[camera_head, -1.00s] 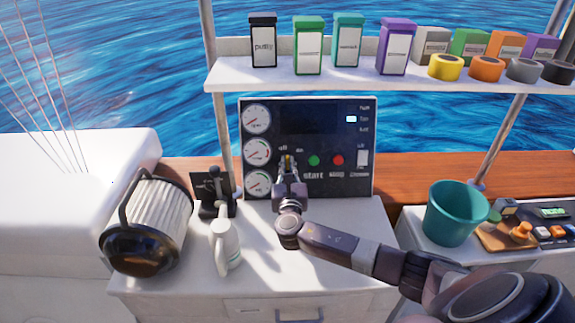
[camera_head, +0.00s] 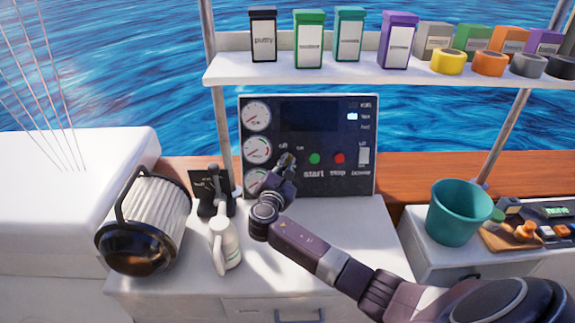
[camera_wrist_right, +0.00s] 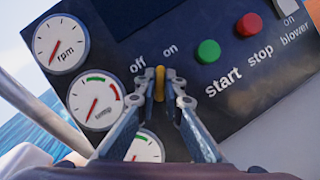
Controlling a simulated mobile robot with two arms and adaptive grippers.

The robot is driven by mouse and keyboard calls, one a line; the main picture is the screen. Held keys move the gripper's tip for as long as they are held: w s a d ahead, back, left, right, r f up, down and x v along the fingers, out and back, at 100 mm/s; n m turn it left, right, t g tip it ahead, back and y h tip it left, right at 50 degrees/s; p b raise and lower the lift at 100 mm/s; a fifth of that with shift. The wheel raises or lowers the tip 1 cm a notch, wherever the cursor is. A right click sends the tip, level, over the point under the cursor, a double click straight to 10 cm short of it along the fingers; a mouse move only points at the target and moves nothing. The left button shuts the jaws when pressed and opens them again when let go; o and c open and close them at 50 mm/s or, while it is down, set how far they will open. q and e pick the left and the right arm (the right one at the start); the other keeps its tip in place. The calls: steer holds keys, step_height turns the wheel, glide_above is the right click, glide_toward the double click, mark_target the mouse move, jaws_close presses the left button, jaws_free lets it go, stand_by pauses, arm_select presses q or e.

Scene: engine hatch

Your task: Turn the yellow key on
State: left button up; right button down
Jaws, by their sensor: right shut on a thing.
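The yellow key (camera_wrist_right: 159,86) is on the dark engine panel (camera_head: 318,118), just below the "off" and "on" labels. My right gripper (camera_wrist_right: 160,88) is shut on the key, with one finger on each side of it. In the head view my right gripper (camera_head: 288,160) reaches up to the panel, leaning to the right, and mostly hides the key. In the wrist view the key stands about upright while the panel lettering slants up to the right. My left gripper is not in view.
Green (camera_wrist_right: 208,52) and red (camera_wrist_right: 249,24) buttons sit right of the key; round gauges (camera_head: 257,115) are at left. A teal bucket (camera_head: 456,215) is at right.

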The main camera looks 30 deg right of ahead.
steer(key=m+g, duration=0.2)
steer(key=m, duration=0.3)
steer(key=shift+m, duration=0.3)
steer(key=shift+g, duration=0.4)
steer(key=c, duration=2)
jaws_free()
steer(key=shift+c, duration=0.2)
steer(key=v, duration=1.2)
steer(key=shift+f, duration=0.15)
